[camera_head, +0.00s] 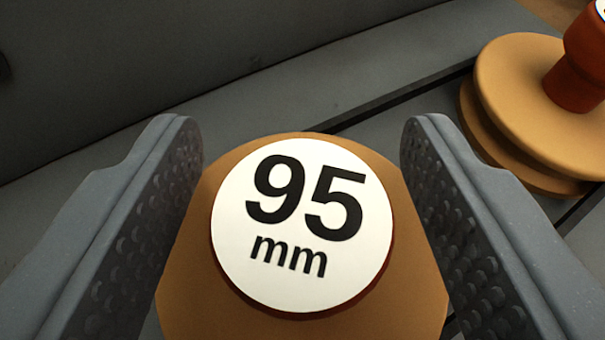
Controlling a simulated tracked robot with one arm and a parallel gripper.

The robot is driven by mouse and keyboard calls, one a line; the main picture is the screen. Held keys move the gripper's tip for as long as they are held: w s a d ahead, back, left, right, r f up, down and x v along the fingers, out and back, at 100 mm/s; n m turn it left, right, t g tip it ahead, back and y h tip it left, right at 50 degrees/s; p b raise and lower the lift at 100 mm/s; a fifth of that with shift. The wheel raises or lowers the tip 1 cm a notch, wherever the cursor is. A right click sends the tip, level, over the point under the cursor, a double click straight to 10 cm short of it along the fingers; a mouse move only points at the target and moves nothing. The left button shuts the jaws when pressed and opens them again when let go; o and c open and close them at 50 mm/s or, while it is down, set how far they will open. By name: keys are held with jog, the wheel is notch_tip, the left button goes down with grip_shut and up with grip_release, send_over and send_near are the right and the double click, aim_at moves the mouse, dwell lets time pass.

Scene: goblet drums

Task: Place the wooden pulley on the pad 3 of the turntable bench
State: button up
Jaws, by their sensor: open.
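A wooden pulley (180,297) sits between the fingers of my gripper (302,150). It is an orange-brown disc with a raised centre. A round white label (305,225) reading "95 mm" tops it. My gripper is open, with one grey dimpled finger on each side of the pulley. I cannot tell whether either finger touches it. A second wooden pulley (535,95) is at the upper right, with a groove around its rim and a dark red hub (585,65) on top. Its label is mostly cut off by the frame. I see no pad number.
A grey surface (330,95) with dark seams lies under and behind the pulleys. A dark grey wall-like panel (150,70) rises at the upper left. The second pulley stands close to the right finger. A brown patch shows at the top right corner.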

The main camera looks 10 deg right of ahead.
jog(key=p+v, duration=0.1)
jog(key=v, duration=1)
jog(key=shift+s+p, duration=0.2)
jog(key=shift+p, duration=0.2)
jog(key=a+r+t, duration=0.1)
jog(key=a+r, duration=0.2)
jog(key=r, duration=1)
jog(key=a+r, duration=0.2)
jog(key=r, duration=1)
jog(key=s+a+r, duration=0.3)
jog(key=s+r, duration=0.2)
jog(key=r, duration=0.3)
jog(key=s+a+r+n+y, duration=0.1)
jog(key=s+a+r, duration=0.2)
jog(key=s+r, duration=0.3)
jog(key=s+a+r+t, duration=0.1)
jog(key=s+a+r, duration=0.2)
jog(key=r, duration=0.8)
jog(key=shift+s+a+r+n+y, duration=0.2)
jog(key=shift+s+a+n+y, duration=0.15)
jog(key=shift+s, duration=0.9)
